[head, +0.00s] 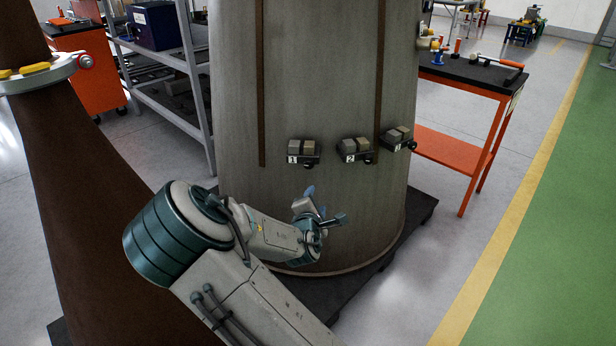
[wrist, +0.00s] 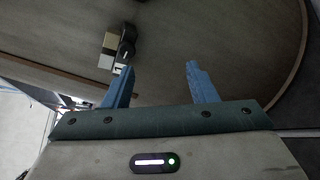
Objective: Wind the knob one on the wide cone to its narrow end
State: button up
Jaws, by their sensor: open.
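The wide cone (head: 320,80) is a large grey-brown body standing on a dark base, with two dark vertical strips. Near its lower part, a block marked 1 (head: 302,147) with a small dark knob (head: 308,165) under it sits by the left strip's lower end. A block marked 2 (head: 355,147) is to its right. My gripper (head: 323,205) is open and empty, below these blocks and close to the cone.
A third block (head: 397,137) sits at the cone's right side; its label is hard to read. A brown cone (head: 85,170) with a pale ring stands at left. An orange bench (head: 462,150) with tools is at right, a grey shelf (head: 170,90) behind left. Green floor (head: 545,220) is clear.

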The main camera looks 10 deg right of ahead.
aim_at(309, 166)
jog(key=w+n+t, duration=0.1)
jog(key=w, duration=0.4)
jog(key=w+r+n+t+b, duration=0.1)
jog(key=w, duration=0.4)
jog(key=w+n, duration=0.2)
jog(key=w, duration=0.2)
jog(key=shift+w+d+r+t+y, duration=0.25)
jog(key=shift+w+d+t+y, duration=0.05)
jog(key=shift+w+t+y, duration=0.1)
jog(key=c, duration=1)
